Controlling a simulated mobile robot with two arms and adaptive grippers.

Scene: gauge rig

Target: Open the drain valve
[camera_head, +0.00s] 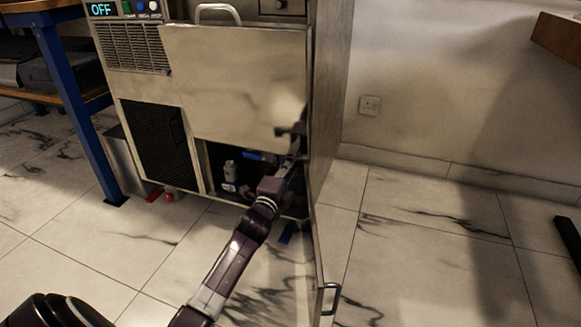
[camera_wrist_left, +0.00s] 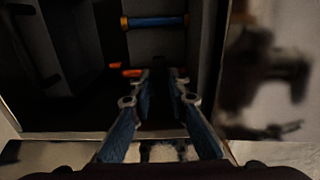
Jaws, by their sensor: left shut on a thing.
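My left gripper (camera_head: 292,160) reaches into the open lower compartment of the steel machine (camera_head: 235,85), beside the open door (camera_head: 325,130). In the left wrist view its two blue fingers (camera_wrist_left: 162,78) are close together around something dark. A small orange-red piece (camera_wrist_left: 125,70) shows just left of the fingertips; it looks like part of the drain valve handle, mostly hidden by the fingers and shadow. A blue tube with brass-coloured ends (camera_wrist_left: 155,21) lies beyond the fingers. The valve body cannot be made out. My right gripper is not in view.
A white bottle (camera_head: 230,171) stands inside the compartment, left of my gripper. The open door's handle (camera_head: 330,298) is low at the front. A blue-legged bench (camera_head: 72,100) stands at the left. The tiled floor to the right of the door is mostly clear.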

